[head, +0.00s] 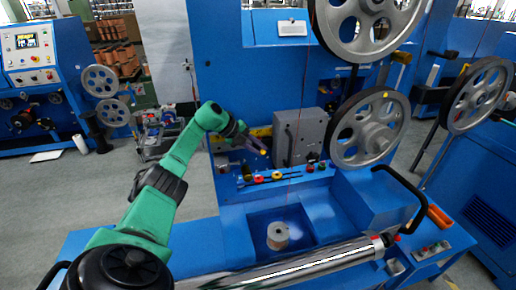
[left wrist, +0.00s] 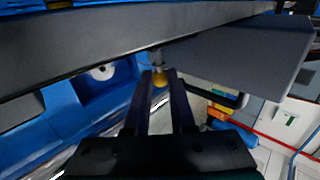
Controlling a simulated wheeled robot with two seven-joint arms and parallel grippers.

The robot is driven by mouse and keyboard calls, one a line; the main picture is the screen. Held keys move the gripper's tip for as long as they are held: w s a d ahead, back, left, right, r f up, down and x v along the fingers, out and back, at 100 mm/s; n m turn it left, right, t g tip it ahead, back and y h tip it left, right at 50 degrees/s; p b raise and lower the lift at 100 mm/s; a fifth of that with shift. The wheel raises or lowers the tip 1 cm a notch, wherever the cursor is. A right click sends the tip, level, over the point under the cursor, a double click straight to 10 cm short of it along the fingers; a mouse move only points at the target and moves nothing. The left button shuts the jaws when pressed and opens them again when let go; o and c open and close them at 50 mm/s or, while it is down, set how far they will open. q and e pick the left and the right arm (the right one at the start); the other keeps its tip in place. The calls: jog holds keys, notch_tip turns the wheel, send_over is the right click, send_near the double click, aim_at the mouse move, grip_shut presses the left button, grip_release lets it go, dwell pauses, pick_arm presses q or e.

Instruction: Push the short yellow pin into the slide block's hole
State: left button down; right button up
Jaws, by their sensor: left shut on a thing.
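My left gripper (head: 254,147) is shut on the short yellow pin (head: 263,152), in front of the blue machine and left of a grey block (head: 305,135). In the left wrist view the fingertips (left wrist: 160,76) close on the yellow pin (left wrist: 160,80). A short grey shank shows just beyond its yellow end, reaching toward a dark grey surface (left wrist: 90,42). The grey block appears to be the slide block. Its hole is hidden, and I cannot tell whether the pin is in it. My right gripper is out of view.
Below is a blue ledge with red, yellow and green knobs (head: 277,176) and dark rods. A spool (head: 278,235) sits in a recess. Large grey pulleys (head: 369,128) stand right of the block. A long shiny roller (head: 300,263) runs along the front.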

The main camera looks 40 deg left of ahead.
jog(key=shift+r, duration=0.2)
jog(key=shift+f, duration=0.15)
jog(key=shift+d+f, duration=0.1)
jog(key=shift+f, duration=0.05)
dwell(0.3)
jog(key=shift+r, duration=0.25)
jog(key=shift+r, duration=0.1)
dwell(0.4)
